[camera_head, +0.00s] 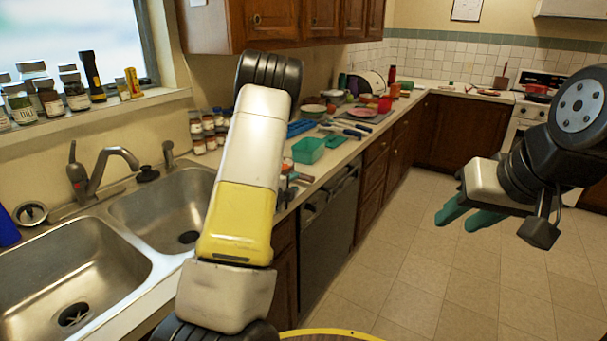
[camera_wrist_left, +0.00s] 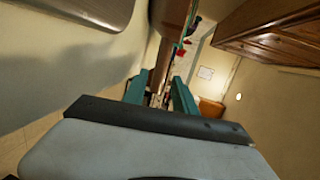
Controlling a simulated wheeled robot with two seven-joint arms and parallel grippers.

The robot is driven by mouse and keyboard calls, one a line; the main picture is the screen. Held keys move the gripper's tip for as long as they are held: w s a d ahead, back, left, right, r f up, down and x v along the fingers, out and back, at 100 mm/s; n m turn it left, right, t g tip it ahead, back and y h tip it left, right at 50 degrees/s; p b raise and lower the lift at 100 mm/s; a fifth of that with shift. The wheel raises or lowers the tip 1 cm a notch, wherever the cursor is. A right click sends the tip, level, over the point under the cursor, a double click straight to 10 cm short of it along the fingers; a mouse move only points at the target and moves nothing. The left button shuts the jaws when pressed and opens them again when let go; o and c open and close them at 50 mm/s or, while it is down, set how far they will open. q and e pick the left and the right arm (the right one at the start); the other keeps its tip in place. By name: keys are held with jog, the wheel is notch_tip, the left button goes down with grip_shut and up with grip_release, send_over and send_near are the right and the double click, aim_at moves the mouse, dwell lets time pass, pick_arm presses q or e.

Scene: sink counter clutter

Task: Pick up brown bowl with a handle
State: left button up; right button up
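A small brown thing with an upright, handle-like part (camera_head: 502,81) stands on the far counter, left of the stove. It is too small to tell for sure that it is the brown bowl with a handle. My left gripper is hidden behind its own arm in the head view. In the left wrist view its two teal fingers (camera_wrist_left: 160,88) are apart with nothing seen held between them. My right gripper (camera_head: 466,214) hangs over the floor at the right with its teal fingers apart and empty. Both grippers are far from the brown thing.
A double sink (camera_head: 130,262) with a faucet (camera_head: 98,172) lies at the left. The counter behind my left arm holds a teal container (camera_head: 308,150), jars (camera_head: 207,130), utensils and dishes. A red pan (camera_head: 538,91) sits on the stove (camera_head: 532,112). The tiled floor (camera_head: 400,280) is clear.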

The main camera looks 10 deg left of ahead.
aim_at(300, 178)
pick_arm(q)
jog(key=x, duration=0.7)
jog(key=shift+w+a, duration=0.15)
jog(key=shift+w, duration=0.2)
grip_shut()
jog(key=shift+r, duration=0.1)
dwell(0.9)
